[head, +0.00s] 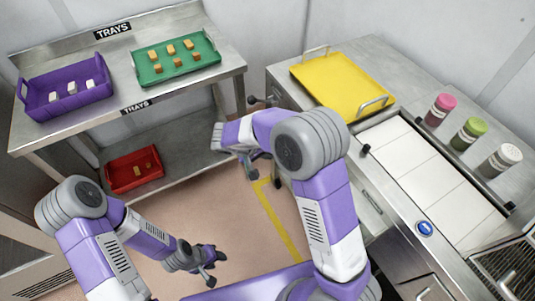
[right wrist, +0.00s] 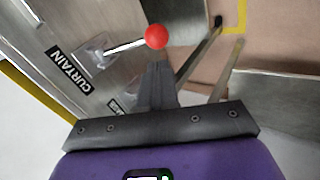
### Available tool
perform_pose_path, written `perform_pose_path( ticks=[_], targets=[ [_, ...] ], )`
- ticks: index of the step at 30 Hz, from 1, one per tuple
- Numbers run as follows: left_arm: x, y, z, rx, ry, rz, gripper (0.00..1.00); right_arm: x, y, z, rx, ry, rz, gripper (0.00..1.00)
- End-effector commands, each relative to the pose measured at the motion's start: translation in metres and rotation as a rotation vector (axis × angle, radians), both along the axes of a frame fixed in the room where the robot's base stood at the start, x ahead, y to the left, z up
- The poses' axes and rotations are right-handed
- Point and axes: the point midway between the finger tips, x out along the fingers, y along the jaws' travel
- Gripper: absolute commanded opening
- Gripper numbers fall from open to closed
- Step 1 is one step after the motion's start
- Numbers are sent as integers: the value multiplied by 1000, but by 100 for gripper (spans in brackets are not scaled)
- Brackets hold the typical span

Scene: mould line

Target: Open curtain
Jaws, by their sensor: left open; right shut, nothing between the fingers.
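In the right wrist view a lever with a red ball knob (right wrist: 156,37) stands out from a metal panel beside a black CURTAIN label (right wrist: 70,70). My right gripper (right wrist: 158,72) is shut and empty. Its fingertips appear just below the red knob in that view; whether they touch it I cannot tell. In the head view my right gripper (head: 251,172) hangs beside the left end of the steel counter, partly hidden by its own arm. My left gripper (head: 207,268) is open and empty above the floor. No curtain can be made out.
A steel table (head: 215,78) holds a purple tray (head: 65,105) and a green tray (head: 180,70) with small blocks. A red tray (head: 133,180) is on its lower shelf. The counter holds a yellow tray (head: 340,80) and several bottles. Floor is clear between.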

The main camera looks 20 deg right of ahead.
Motion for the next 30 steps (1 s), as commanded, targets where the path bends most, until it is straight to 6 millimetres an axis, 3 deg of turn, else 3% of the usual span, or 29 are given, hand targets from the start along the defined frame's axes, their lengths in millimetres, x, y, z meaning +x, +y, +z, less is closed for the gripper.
perform_pose_path(
  ticks=[14, 20, 30],
  targets=[
    [0, 0, 2, 0, 0, 0, 43, 2, 7, 4, -1, -1, 0, 0],
    [0, 0, 10, 0, 0, 0, 43, 9, 35, 15, 0, -1, -10, 0],
    [0, 0, 27, 0, 0, 0, 43, -9, 99, 45, -1, 0, -12, 0]
  ],
)
